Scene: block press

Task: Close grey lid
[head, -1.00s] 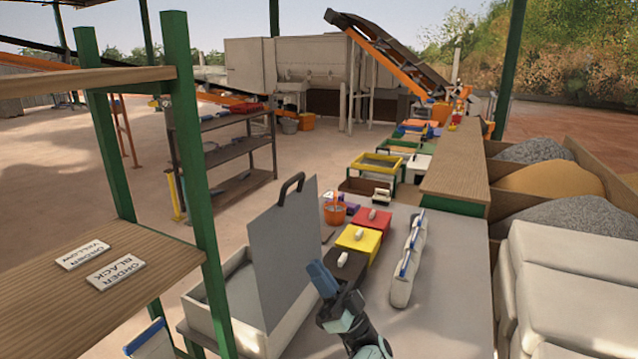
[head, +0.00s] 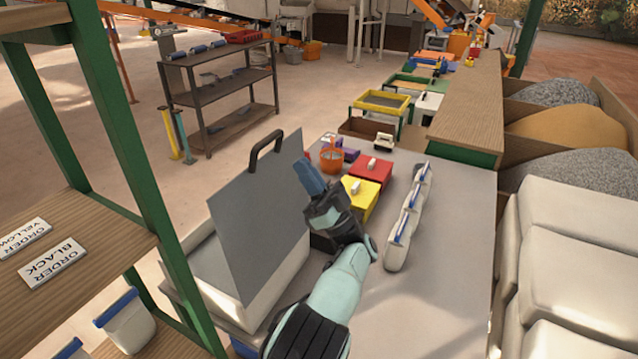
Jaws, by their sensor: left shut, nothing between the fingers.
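The grey lid (head: 255,215) is raised and stands steeply up from a white box (head: 262,305), with a black handle (head: 268,147) on its top edge. The box's left inside shows beside the lid. My left gripper (head: 309,178) is shut and empty, its blue fingertips pointing up and left close by the lid's right edge. I cannot tell whether they touch it. My right gripper is out of view.
Yellow (head: 362,196) and red (head: 373,170) boxes and an orange bucket (head: 330,158) stand beyond my gripper on the grey table (head: 440,270). A long white holder (head: 407,225) stands to the right. A green-posted shelf (head: 150,190) is at the left.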

